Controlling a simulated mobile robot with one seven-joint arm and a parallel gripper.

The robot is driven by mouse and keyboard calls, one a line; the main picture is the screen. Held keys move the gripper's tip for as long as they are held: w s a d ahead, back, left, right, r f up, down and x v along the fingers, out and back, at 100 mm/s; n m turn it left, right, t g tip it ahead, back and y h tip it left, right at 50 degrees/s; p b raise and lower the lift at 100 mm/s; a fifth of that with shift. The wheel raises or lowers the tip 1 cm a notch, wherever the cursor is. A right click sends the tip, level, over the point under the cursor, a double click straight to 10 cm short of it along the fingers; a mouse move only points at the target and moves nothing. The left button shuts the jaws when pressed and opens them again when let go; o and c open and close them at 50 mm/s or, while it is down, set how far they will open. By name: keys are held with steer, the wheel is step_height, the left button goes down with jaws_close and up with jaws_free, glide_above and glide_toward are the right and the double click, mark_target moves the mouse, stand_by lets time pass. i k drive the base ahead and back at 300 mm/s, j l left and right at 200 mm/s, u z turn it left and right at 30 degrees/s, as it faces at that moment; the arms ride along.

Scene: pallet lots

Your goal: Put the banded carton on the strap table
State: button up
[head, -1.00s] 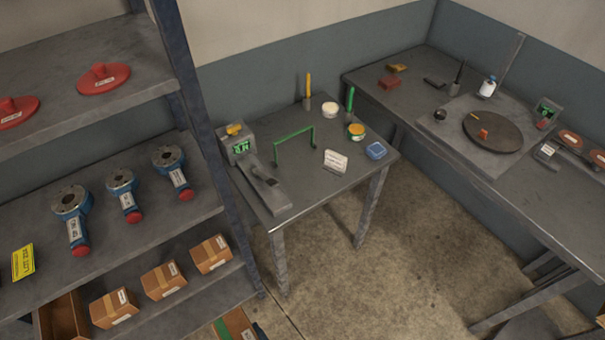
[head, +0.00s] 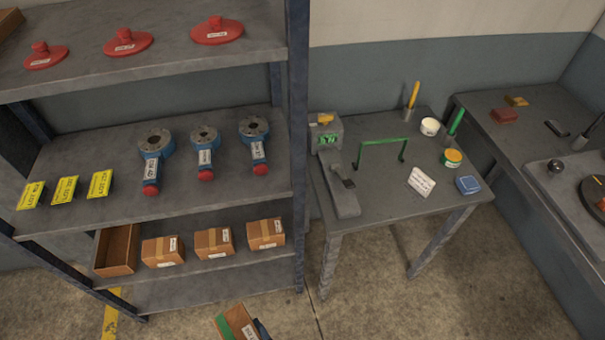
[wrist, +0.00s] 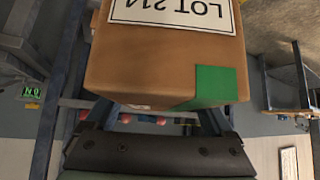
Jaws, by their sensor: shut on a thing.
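A brown carton with a green band (head: 237,323) shows at the bottom edge of the head view, partly cut off. In the wrist view the carton (wrist: 165,65) fills the upper middle, with a white label reading LOT 214 upside down and a green band at its right corner. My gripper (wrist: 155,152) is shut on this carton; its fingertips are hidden. A small grey table (head: 385,205), with a green hoop and a grey device with a green display on it, stands right of the shelf. No sign shows which table is the strap table.
The shelf unit (head: 150,205) at left holds red lids, blue-and-grey flanged parts, yellow tags, an open box and three plain-banded cartons (head: 265,233). A workbench (head: 530,130) stands at right.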

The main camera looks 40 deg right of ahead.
mark_target(379, 198)
steer(key=l+u, duration=0.15)
steer(key=l, duration=0.6)
steer(key=l+u, duration=0.15)
steer(key=l, duration=0.55)
steer(key=k+l+u, duration=0.15)
steer(key=l, duration=1.2)
steer(key=k+l, duration=0.15)
steer(key=l, duration=0.4)
